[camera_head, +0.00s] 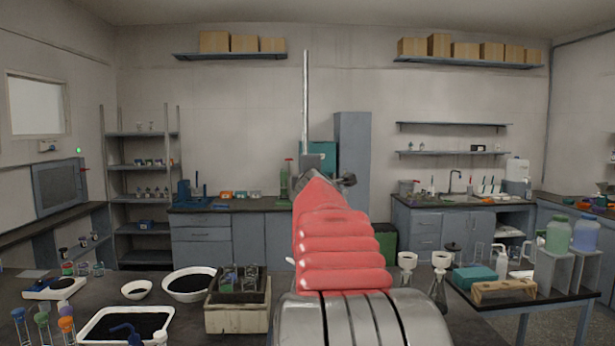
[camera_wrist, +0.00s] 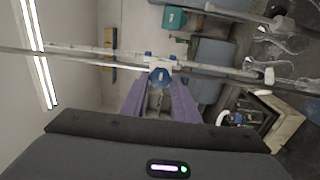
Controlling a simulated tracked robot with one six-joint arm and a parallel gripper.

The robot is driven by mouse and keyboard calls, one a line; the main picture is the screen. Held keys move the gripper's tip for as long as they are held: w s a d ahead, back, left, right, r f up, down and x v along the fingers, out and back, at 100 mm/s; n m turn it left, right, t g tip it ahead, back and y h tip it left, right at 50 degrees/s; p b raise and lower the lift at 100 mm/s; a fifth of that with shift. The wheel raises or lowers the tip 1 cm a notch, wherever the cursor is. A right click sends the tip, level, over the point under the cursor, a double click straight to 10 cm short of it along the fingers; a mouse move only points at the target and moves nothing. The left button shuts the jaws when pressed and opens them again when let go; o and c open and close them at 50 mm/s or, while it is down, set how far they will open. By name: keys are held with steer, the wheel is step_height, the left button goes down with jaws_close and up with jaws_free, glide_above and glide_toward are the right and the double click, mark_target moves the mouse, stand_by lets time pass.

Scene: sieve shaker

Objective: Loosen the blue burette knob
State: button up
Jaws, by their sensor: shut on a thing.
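The blue burette knob (camera_wrist: 160,76) is in the middle of the wrist view, between the tips of my gripper's purple fingers (camera_wrist: 160,88). My gripper is shut on it. A long thin burette tube (camera_wrist: 215,69) runs across the wrist view just beyond the knob, with a white fitting beside it. In the head view my red-sleeved arm hides the knob and the fingers. A thin upright rod (camera_head: 305,100) rises above the arm there.
Funnels on flasks (camera_head: 440,262) and a wooden rack (camera_head: 503,291) stand right. Glassware (camera_wrist: 285,45) also shows at right in the wrist view.

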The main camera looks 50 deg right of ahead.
steer(key=shift+w+a+f, duration=0.1)
steer(key=shift+w+f, duration=0.05)
steer(key=shift+w, duration=0.05)
steer(key=o, duration=0.8)
steer(key=shift+c, duration=0.2)
steer(key=shift+o, duration=1.4)
steer(key=shift+s, duration=0.15)
steer(key=v, duration=1.3)
steer(key=shift+s+a, duration=0.2)
steer(key=shift+a, duration=0.05)
steer(key=shift+a, duration=0.1)
